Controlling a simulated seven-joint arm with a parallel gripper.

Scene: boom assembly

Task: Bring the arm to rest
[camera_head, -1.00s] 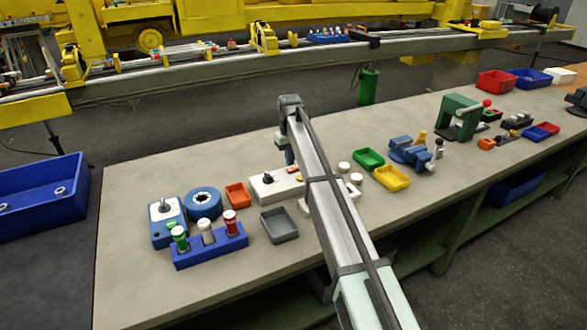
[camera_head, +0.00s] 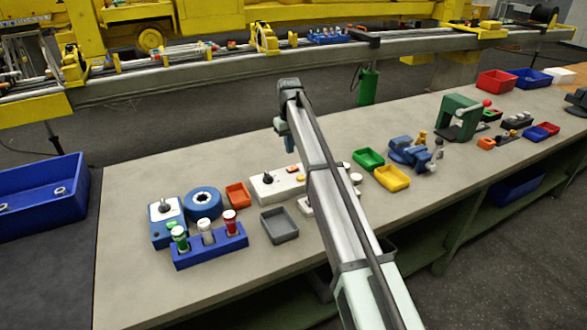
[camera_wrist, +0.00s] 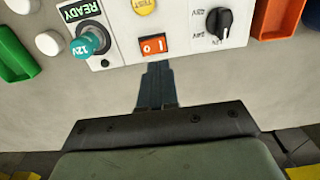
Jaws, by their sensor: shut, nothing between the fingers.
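My gripper (camera_head: 283,137) is in the head view at the far end of my outstretched arm, above the workbench (camera_head: 135,272). Its fingers are small there. In the wrist view my gripper (camera_wrist: 157,85) has its two fingers together, with nothing between them. The fingertips show just below the white control box (camera_wrist: 185,20) in the picture, apart from it as far as I can tell. The box carries a READY label, a teal 12V knob, a yellow TEST button, an orange-red rocker switch and a black rotary knob. In the head view my arm partly hides the white box (camera_head: 263,192).
A grey tray (camera_head: 280,226), a blue holder (camera_head: 210,249) with several capped cylinders and an orange bin (camera_head: 238,194) stand left of my arm. A green bin (camera_head: 368,159), a yellow bin (camera_head: 392,178) and a blue vise (camera_head: 410,154) stand right. The bench's far left is clear.

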